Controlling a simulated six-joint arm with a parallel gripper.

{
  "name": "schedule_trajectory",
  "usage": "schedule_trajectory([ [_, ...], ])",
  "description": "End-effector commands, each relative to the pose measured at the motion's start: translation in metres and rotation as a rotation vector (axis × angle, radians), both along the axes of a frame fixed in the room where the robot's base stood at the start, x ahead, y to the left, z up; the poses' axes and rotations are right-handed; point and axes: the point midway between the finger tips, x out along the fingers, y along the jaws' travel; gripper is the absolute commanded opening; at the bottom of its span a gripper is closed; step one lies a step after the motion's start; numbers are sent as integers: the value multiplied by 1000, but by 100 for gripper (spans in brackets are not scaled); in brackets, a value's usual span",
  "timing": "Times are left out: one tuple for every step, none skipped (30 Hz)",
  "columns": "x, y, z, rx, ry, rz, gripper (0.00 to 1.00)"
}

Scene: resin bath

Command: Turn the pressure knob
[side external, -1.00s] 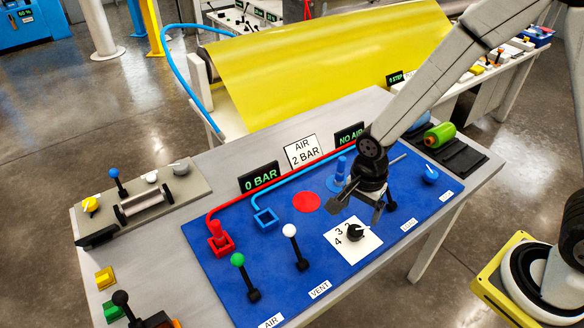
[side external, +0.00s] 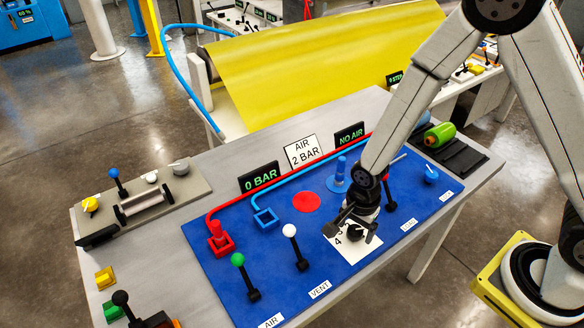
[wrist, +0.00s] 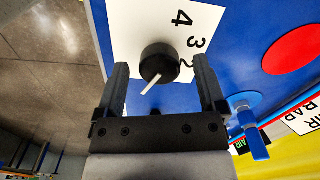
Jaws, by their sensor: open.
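The pressure knob (side external: 355,232) is black and sits on a white card with numbers (side external: 345,250) on the blue panel. In the wrist view the round black knob (wrist: 159,64) has a white pointer line aimed toward the lower left; the digits 4, 3 and 2 show on the card (wrist: 130,25). My gripper (wrist: 160,75) is open, with one finger on each side of the knob and a visible gap on both sides. In the side view my gripper (side external: 352,226) is low over the card and partly hides the knob and the digits. I cannot tell the exact height of the fingertips.
Left of the card stand a white-topped lever (side external: 290,231) and a green-topped lever (side external: 238,260). Behind are a red disc (side external: 306,202), a blue peg (side external: 341,170), red and blue hoses, and signs reading 0 BAR (side external: 260,177), AIR 2 BAR and NO AIR (side external: 349,134).

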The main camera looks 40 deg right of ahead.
Motion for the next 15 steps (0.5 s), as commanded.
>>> schedule_trajectory([
  [0,0,0,0,0,0,89],
  [0,0,0,0,0,0,89],
  [0,0,0,0,0,0,89],
  [0,0,0,0,0,0,89],
  [0,0,0,0,0,0,89],
  [0,0,0,0,0,0,89],
  [0,0,0,0,0,0,86],
  [0,0,0,0,0,0,77],
  [0,0,0,0,0,0,64],
  [0,0,0,0,0,0,54],
  [0,0,0,0,0,0,45],
  [0,0,0,0,0,0,32],
  [0,0,0,0,0,0,23],
  [0,0,0,0,0,0,13],
  [0,0,0,0,0,0,0],
])
